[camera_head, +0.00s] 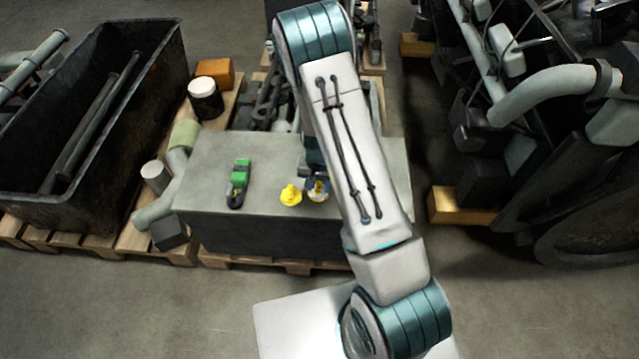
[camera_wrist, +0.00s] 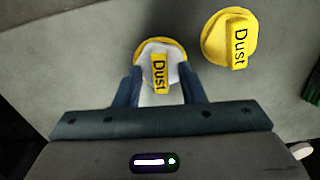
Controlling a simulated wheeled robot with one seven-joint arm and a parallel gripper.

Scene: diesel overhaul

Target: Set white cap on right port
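A white cap (camera_wrist: 144,92) fills the gap between the fingers of my gripper (camera_wrist: 160,82), which look shut on its sides. A yellow disc (camera_wrist: 150,43) shows around the white cap's far edge, and a yellow tab marked "Dust" stands up in its middle. I cannot tell whether the white cap touches the disc. A second yellow cap marked "Dust" (camera_wrist: 230,38) sits apart, to the right in the wrist view; in the head view this yellow cap (camera_head: 291,195) is left of my gripper. My arm partly hides the gripper in the head view. No bare port opening is visible.
A green and black object (camera_head: 239,183) lies on the grey block (camera_head: 212,155), left of the caps. A dark bin (camera_head: 150,75) stands on a pallet at the left. Large engine parts (camera_head: 550,95) stand at the right. The floor in front is clear.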

